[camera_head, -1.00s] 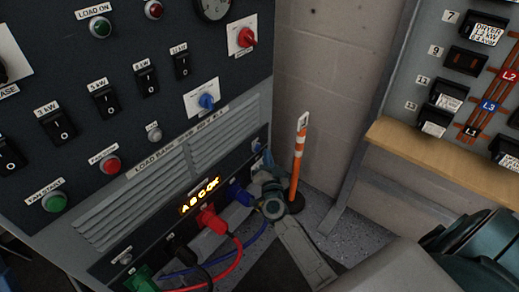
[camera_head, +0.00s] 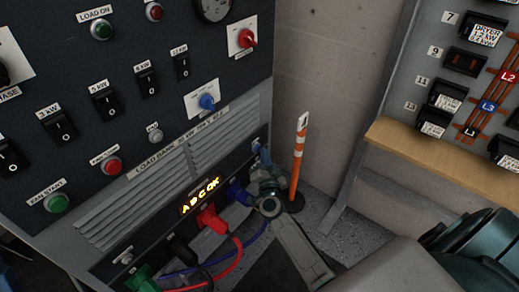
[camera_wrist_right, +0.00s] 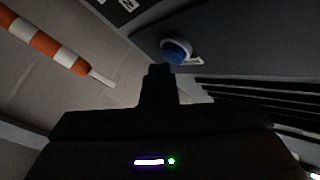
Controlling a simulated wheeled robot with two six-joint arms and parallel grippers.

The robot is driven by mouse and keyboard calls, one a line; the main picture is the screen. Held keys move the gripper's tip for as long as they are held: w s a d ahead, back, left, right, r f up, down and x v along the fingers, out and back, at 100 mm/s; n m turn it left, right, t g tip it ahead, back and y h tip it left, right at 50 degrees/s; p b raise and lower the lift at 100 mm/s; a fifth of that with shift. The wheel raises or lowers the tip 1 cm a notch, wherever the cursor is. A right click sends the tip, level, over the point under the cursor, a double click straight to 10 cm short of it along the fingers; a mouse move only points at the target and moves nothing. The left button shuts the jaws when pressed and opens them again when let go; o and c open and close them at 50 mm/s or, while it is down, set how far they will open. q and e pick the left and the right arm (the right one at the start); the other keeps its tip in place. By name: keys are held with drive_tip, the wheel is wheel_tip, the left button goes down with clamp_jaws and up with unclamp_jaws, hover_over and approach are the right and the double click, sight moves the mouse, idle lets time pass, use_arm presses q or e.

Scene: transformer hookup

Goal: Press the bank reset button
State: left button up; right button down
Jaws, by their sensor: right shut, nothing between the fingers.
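A round blue button (camera_wrist_right: 177,50) in a pale ring sits on the dark panel in the right wrist view, with a small label beside it that I cannot read. In the head view a small blue part (camera_head: 257,148) shows at the right end of the lower panel, partly covered by my right gripper (camera_head: 264,168). In the wrist view my right gripper (camera_wrist_right: 160,71) is shut and empty, its tips just below the blue button. I cannot tell whether they touch it. My left gripper is not in view.
The load bank (camera_head: 125,120) carries switches, a blue knob (camera_head: 207,101) and vents. Red (camera_head: 213,217), blue and green plugs with cables sit left of my right gripper. An orange-white post (camera_head: 298,160) stands close on the right. A breaker panel with a wooden ledge (camera_head: 430,150) is farther right.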

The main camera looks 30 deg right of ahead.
drive_tip(key=shift+w+a, duration=0.15)
drive_tip(key=shift+w, duration=0.15)
idle(0.5)
drive_tip(key=shift+s+d+p, duration=0.35)
drive_tip(key=shift+s+p, duration=0.15)
drive_tip(key=shift+s, duration=0.3)
drive_tip(key=s+d+p, duration=0.1)
drive_tip(key=s+d, duration=0.1)
drive_tip(key=s, duration=0.3)
drive_tip(key=shift+s+d+p, duration=0.15)
drive_tip(key=shift+s+p, duration=0.15)
drive_tip(key=shift+p, duration=0.1)
idle(0.5)
